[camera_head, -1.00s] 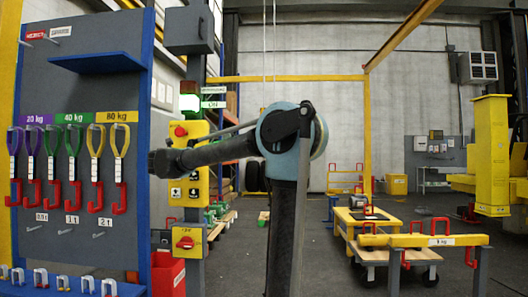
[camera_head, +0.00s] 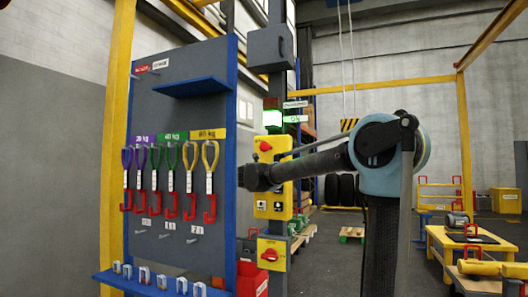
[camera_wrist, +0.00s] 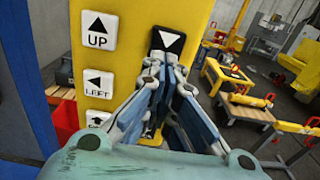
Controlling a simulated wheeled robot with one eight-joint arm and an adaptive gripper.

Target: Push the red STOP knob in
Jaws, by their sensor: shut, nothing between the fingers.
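The red STOP knob (camera_head: 265,146) is a round red button near the top of the yellow control panel (camera_head: 261,190) in the head view. It is outside the wrist view. Below it, the panel in the wrist view has a white UP button (camera_wrist: 97,31), a LEFT button (camera_wrist: 99,83) and a down-arrow button (camera_wrist: 168,40). My gripper (camera_wrist: 172,66) is shut and empty, its fingertips in front of the panel by the down-arrow button. I cannot tell whether they touch it. In the head view my arm crosses in front of the panel below the knob, and the gripper cannot be made out.
A lower yellow box with a red switch (camera_head: 269,254) is under the panel. A grey tool board (camera_head: 215,110) with coloured slings and red hooks stands left of it. A grey box (camera_head: 271,48) is above. Yellow carts and frames (camera_head: 460,245) stand to the right on open floor.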

